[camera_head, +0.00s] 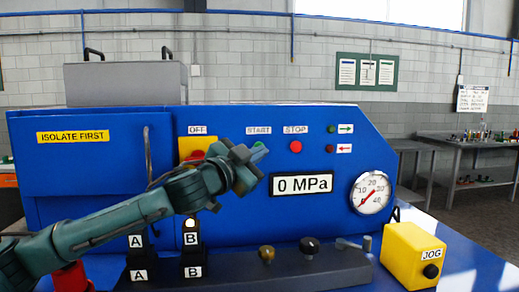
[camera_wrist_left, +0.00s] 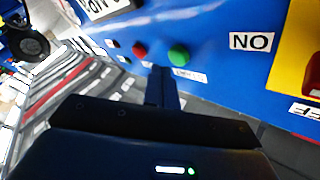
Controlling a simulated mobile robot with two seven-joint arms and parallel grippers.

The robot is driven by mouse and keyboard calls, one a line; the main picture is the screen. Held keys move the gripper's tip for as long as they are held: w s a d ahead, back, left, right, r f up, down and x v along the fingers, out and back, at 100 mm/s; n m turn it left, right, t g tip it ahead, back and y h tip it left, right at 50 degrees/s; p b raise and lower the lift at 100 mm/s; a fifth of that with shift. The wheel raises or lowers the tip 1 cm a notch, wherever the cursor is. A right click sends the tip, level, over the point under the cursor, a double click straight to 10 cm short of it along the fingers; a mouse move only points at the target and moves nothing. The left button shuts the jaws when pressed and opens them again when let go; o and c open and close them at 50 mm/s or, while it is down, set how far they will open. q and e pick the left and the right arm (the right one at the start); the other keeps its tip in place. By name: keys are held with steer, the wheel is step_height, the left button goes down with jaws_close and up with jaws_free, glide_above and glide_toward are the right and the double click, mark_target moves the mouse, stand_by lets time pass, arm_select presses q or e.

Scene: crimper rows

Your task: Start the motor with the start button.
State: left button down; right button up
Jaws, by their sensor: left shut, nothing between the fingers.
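The green start button (camera_wrist_left: 179,54) shows clear in the left wrist view on the blue panel. In the head view my left gripper (camera_head: 257,152) covers most or all of its place under the START label (camera_head: 258,130). My left gripper is shut and empty. Its fingertips (camera_wrist_left: 161,72) in the wrist view lie close beside the green button, towards the red stop button (camera_wrist_left: 140,50); I cannot tell whether they touch the panel. The stop button also shows in the head view (camera_head: 295,147). My right gripper is not in view.
A yellow plate (camera_head: 196,146) with a switch under an OFF label stands left of the start button. The display (camera_head: 301,184) reads 0 MPa, beside a round gauge (camera_head: 370,192). A yellow JOG box (camera_head: 412,254) and a low block with knobs (camera_head: 291,267) stand in front.

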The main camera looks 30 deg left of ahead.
arm_select(q)
steer(key=shift+w, duration=0.1)
steer(key=shift+w+a, duration=0.25)
steer(key=shift+w+a+p, duration=0.3)
steer(key=shift+w, duration=0.1)
stand_by(0.8)
stand_by(0.4)
steer(key=shift+s+d, duration=0.5)
steer(key=shift+s, duration=0.2)
steer(key=s+d, duration=0.1)
steer(key=s, duration=0.1)
steer(key=s+d+b, duration=0.1)
steer(key=s+d, duration=0.1)
stand_by(0.9)
